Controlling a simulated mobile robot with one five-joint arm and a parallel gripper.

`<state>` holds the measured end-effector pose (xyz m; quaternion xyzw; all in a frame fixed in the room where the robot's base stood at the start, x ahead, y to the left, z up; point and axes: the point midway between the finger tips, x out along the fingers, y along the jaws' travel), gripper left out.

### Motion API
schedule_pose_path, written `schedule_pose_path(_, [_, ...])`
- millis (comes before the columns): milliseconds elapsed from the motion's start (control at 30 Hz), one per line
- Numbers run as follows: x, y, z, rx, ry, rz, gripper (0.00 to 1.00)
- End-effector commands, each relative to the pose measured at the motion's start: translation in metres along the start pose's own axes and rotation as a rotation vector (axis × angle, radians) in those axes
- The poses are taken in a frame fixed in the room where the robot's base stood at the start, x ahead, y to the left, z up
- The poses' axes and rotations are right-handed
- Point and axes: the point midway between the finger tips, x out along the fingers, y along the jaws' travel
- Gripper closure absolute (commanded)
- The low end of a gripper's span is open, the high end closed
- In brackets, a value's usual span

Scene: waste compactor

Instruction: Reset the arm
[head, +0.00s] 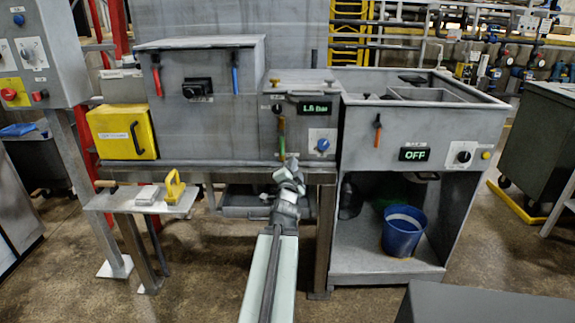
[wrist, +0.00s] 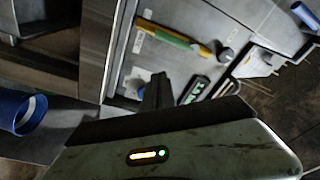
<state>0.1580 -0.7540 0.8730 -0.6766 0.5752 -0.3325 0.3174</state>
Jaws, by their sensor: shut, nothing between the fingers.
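My arm (head: 270,262) reaches forward from the bottom middle of the head view. My gripper (head: 291,165) is at its far end, in front of the lower edge of the grey panel (head: 268,110) with the lit display. In the wrist view the gripper (wrist: 160,80) shows as a dark narrow shape, shut and empty. A lever with yellow and green parts (wrist: 172,38) lies beyond it there. In the head view this lever (head: 282,135) hangs just above the gripper. Whether the gripper touches the panel cannot be told.
A sink unit (head: 420,125) with an OFF display stands right, a blue bucket (head: 403,232) on its lower shelf. A small side table (head: 120,201) with a yellow-handled object (head: 174,186) stands left. Open floor (head: 190,270) lies left of my arm.

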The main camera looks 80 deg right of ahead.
Motion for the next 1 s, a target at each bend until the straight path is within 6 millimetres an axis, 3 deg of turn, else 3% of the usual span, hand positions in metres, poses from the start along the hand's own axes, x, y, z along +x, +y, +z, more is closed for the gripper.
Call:
schedule_pose_path(433, [0.002, 0.009, -0.012, -0.002, 0.015, 0.011, 1.00])
schedule_pose_path(567, [0.002, -0.008, 0.011, 0.001, -0.015, -0.010, 1.00])
schedule_pose_path(667, [-0.004, -0.047, 0.065, 0.009, -0.086, -0.061, 1.00])
schedule_pose_path(767, [-0.021, -0.099, 0.136, 0.019, -0.181, -0.128, 1.00])
schedule_pose_path(867, [-0.048, -0.150, 0.204, 0.026, -0.276, -0.197, 1.00])
schedule_pose_path(1000, [-0.102, -0.215, 0.295, 0.018, -0.422, -0.285, 1.00])
